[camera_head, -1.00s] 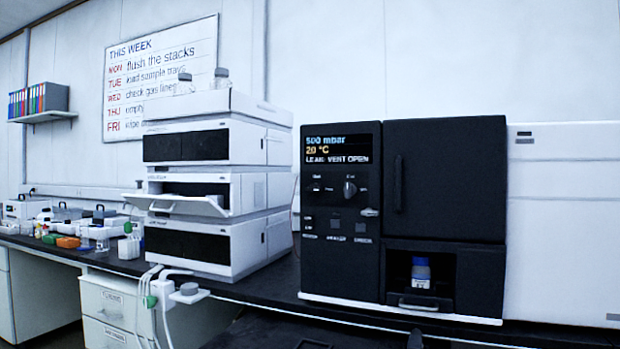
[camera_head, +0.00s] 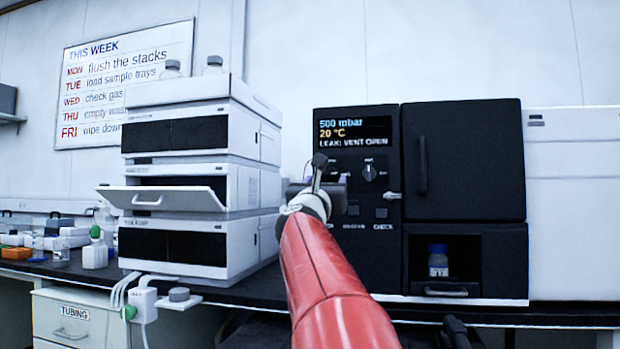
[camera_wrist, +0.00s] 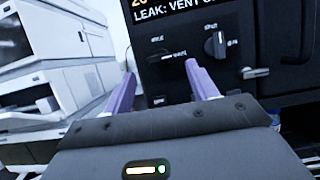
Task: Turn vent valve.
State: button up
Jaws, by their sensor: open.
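The black instrument's control panel (camera_head: 340,215) faces me. Its display (camera_head: 352,131) reads 500 mbar, 20 °C and "LEAK: VENT OPEN". A round black knob (camera_head: 369,172) with a light mark sits under the display; the wrist view also shows it (camera_wrist: 214,44), just right of my right finger. Left of it, a second small control (camera_wrist: 174,57) appears between my fingers. A silver lever (camera_wrist: 255,73) sticks out at the panel's right edge. My gripper (camera_wrist: 159,58) is open and empty, with pale purple fingers towards the panel. In the head view my gripper (camera_head: 332,176) hides the panel's left part. Contact cannot be told.
The compartment below the black door (camera_head: 463,160) holds a blue-capped bottle (camera_head: 438,260). Loose items crowd the bench at far left.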

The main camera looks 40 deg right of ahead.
aim_at(329, 174)
jog(key=p+x, duration=0.2)
jog(key=x, duration=0.4)
jog(key=c, duration=1)
